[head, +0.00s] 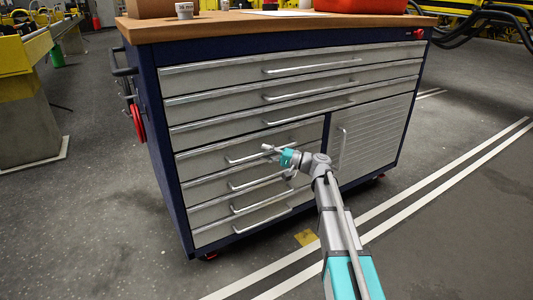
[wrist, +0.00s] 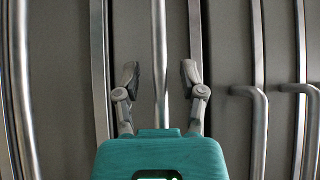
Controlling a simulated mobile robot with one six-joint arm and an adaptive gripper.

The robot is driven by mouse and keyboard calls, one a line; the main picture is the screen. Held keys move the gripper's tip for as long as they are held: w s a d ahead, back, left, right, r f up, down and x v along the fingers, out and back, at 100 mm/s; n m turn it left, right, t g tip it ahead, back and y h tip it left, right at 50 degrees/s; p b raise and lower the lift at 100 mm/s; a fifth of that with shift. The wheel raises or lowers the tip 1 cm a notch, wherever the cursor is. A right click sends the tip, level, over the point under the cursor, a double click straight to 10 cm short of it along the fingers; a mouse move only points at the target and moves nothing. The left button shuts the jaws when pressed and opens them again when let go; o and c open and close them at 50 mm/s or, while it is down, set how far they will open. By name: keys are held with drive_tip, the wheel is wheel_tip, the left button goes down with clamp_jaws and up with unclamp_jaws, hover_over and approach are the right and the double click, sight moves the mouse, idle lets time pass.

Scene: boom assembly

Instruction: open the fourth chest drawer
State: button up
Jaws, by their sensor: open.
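The chest (head: 158,140) has three wide grey drawers above a column of narrower ones at the left. The fourth drawer (head: 205,160) is the top one of that column, with a silver bar handle (head: 243,159). It looks shut. My gripper (head: 267,148) is in front of the right part of this handle, which my arm partly hides. In the wrist view my gripper (wrist: 160,75) is open, its two grey fingers on either side of a silver handle bar (wrist: 159,35). Both fingers appear apart from the bar. Contact depth is hard to tell.
Other handle bars run close by, above and below, and also show in the wrist view (wrist: 257,60). A ribbed door (head: 375,130) with an upright handle (head: 341,150) is at the right. The floor (head: 450,225) in front is clear. A red box (head: 360,5) stands on the wooden top.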

clamp_jaws()
drive_tip(key=shift+s, duration=0.1)
idle(0.4)
